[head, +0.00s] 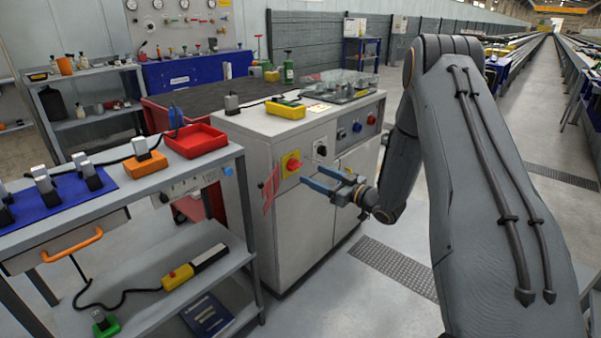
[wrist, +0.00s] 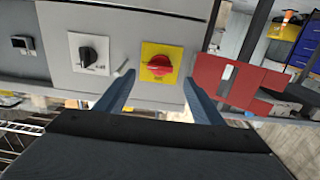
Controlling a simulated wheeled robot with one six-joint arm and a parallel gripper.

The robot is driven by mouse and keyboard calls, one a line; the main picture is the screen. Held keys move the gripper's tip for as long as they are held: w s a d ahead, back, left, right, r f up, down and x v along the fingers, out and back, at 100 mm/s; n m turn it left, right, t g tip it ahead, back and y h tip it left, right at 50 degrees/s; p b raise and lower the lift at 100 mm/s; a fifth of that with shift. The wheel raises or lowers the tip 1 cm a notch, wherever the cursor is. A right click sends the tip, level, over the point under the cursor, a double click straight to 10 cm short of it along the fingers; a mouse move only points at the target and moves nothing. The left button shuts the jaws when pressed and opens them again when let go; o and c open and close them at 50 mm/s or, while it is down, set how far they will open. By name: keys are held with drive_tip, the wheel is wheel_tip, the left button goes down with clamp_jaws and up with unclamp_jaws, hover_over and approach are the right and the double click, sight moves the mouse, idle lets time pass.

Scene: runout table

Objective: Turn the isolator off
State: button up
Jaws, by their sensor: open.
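The isolator is a red rotary handle (head: 292,164) on a yellow square plate, on the front of a grey cabinet (head: 262,150). In the wrist view the red handle (wrist: 160,66) lies roughly across its yellow plate (wrist: 149,50). My gripper (head: 304,175) is open and empty in front of the cabinet, its blue fingers pointing at the isolator. In the wrist view the gripper (wrist: 158,80) has its fingertips on either side of the handle, slightly off its line. Contact with the handle cannot be made out.
A black knob (wrist: 88,54) on a white plate sits beside the isolator. A red panel (wrist: 236,80) hangs close to one finger; the head view shows this panel (head: 271,190) at the cabinet's edge. A workbench (head: 190,170) stands left. Floor in front is open.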

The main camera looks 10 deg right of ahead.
sight(298, 167)
drive_tip(key=x, duration=0.7)
drive_tip(key=shift+w+a, duration=0.15)
drive_tip(key=shift+a, duration=0.05)
drive_tip(key=shift+c, duration=0.3)
drive_tip(key=c, duration=1)
